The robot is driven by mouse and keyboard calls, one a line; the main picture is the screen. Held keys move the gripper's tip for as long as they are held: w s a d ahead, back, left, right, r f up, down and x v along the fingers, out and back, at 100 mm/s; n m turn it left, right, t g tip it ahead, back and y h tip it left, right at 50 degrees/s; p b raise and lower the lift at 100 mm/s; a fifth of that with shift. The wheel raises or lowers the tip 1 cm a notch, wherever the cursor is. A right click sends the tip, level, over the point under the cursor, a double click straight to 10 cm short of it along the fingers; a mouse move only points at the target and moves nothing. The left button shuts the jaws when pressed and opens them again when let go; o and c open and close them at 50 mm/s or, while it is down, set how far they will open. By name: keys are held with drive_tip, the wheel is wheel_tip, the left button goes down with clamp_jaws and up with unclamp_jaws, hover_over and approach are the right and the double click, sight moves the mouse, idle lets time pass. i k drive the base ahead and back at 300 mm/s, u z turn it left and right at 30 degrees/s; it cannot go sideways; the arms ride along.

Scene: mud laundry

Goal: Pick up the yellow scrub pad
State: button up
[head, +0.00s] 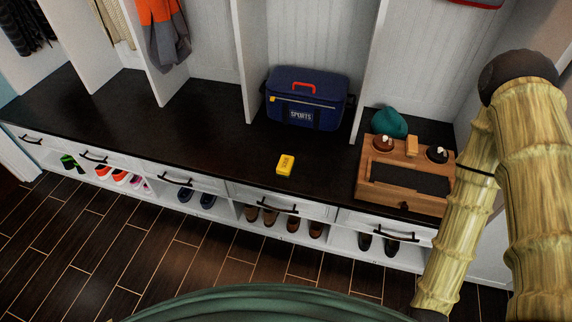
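The yellow scrub pad (285,165) is a small bright yellow block with faint marks on its top. It lies on the dark bench top (200,128), near the bench's front edge and in front of the blue sports bag. Nothing covers it. My gripper is not in view. My arm, with a bamboo-like surface, fills the right side of the head view, well to the right of the pad.
A blue sports bag (306,98) stands behind the pad. To the right are a wooden shoe-care box (403,207) and a teal cap (390,122). White dividers (249,60) split the bench. Shoes sit in cubbies below. The bench left of the pad is clear.

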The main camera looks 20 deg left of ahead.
sight(286, 163)
drive_tip(key=u, duration=3.45)
drive_tip(key=k, duration=1.4)
drive_tip(key=z, duration=1.75)
drive_tip(key=i, duration=1)
drive_tip(key=u, duration=0.05)
